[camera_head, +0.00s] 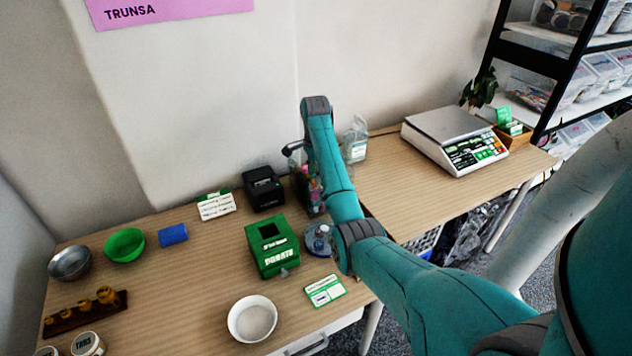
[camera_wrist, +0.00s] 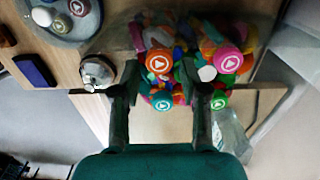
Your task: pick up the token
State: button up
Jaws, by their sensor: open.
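Several round tokens with a white play mark show in the wrist view among a heap of coloured pieces: a pink one (camera_wrist: 229,61), an orange one (camera_wrist: 162,101) and a teal one (camera_wrist: 218,100). I cannot tell which is the task's token. The heap is in a clear container, which in the head view (camera_head: 313,192) is partly hidden by my arm. My gripper (camera_wrist: 160,78) is open, with its two fingers apart over the heap. No token is held between them. In the head view my gripper (camera_head: 293,149) points down and is mostly hidden.
A round dish (camera_wrist: 60,38) with several discs lies beside the heap; it also shows in the head view (camera_head: 310,248). A green donation box (camera_head: 270,262), a black printer (camera_head: 265,195) and a white bowl (camera_head: 240,334) stand nearby. A scale (camera_head: 455,158) is at right.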

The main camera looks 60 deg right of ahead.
notch_tip(320, 180, down, 2)
jog(key=shift+f, duration=0.2)
jog(key=shift+c, duration=0.2)
jog(key=c, duration=0.5)
jog(key=shift+o, duration=0.2)
